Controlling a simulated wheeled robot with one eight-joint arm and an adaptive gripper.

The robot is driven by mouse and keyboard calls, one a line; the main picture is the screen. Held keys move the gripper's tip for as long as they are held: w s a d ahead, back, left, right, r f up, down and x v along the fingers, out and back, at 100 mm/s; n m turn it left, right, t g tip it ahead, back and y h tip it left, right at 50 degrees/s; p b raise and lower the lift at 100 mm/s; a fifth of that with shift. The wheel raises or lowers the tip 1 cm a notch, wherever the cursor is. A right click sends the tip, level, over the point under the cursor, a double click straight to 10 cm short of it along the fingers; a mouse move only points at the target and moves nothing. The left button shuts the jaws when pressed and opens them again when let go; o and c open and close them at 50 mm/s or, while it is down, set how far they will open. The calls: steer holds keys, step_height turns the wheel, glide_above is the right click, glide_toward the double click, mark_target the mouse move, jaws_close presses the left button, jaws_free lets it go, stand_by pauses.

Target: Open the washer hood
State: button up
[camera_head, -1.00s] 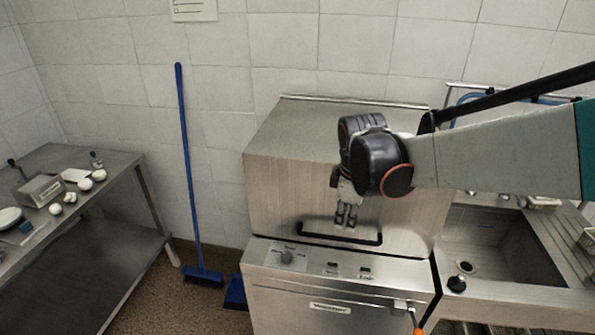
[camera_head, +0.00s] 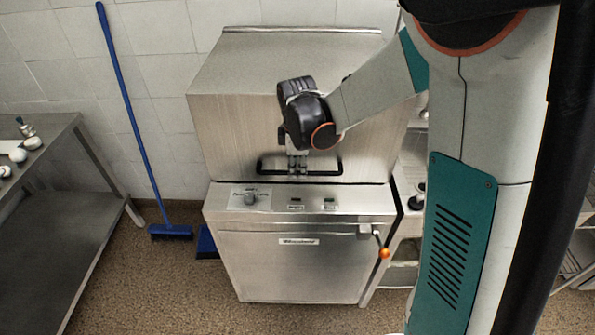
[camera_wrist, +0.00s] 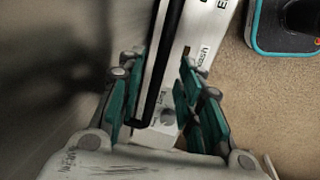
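The washer hood (camera_head: 235,125) is a brushed-steel box, down on the washer's front body (camera_head: 290,260). Its black bar handle (camera_head: 325,173) runs along the lower front edge of the hood. My gripper (camera_head: 297,170) is at the middle of this handle, pointing down. In the wrist view, the handle (camera_wrist: 165,55) passes between the two teal-padded fingers of my gripper (camera_wrist: 160,105). The fingers are apart, with a visible gap between the bar and the right finger. The left finger is close to the bar; I cannot tell if it touches.
A control panel with a knob (camera_head: 250,198) lies just below the handle. An orange-tipped lever (camera_head: 384,252) juts out at the washer's right front. A blue broom (camera_head: 130,110) leans on the wall at left. A steel table (camera_head: 60,170) stands further left. Floor is clear in front.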

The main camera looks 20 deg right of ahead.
steer(key=shift+w+d+f, duration=0.1)
steer(key=shift+w+f, duration=0.1)
steer(key=shift+f, duration=0.95)
